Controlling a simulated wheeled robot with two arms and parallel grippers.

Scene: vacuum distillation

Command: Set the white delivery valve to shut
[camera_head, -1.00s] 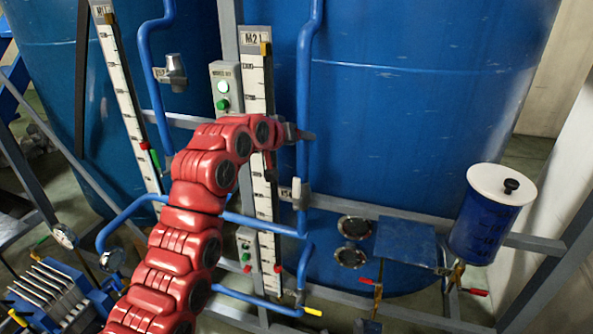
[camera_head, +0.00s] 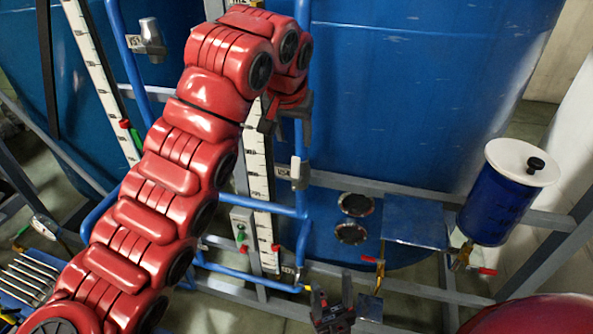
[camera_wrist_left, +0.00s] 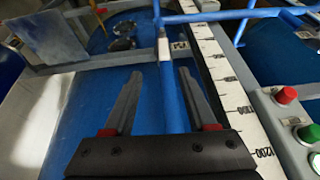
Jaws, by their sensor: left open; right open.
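The white valve handle (camera_head: 299,173) sits upright on the vertical blue pipe in front of the large blue tank, beside a small label. In the left wrist view the white handle (camera_wrist_left: 163,49) is just beyond the fingertips, roughly in line with the gap. My left gripper (camera_head: 286,122) is open above the handle, with its fingers on either side of the blue pipe. It also shows open and apart from the handle in the left wrist view (camera_wrist_left: 161,72). My right gripper (camera_head: 333,300) is open and empty at the bottom of the head view.
A white scale strip (camera_head: 259,170) stands close to the left of the pipe. A button box (camera_head: 242,230) is below. Another valve (camera_head: 151,38) is at upper left. A blue vessel with a white lid (camera_head: 520,162) stands at right. Grey frame rails cross below.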

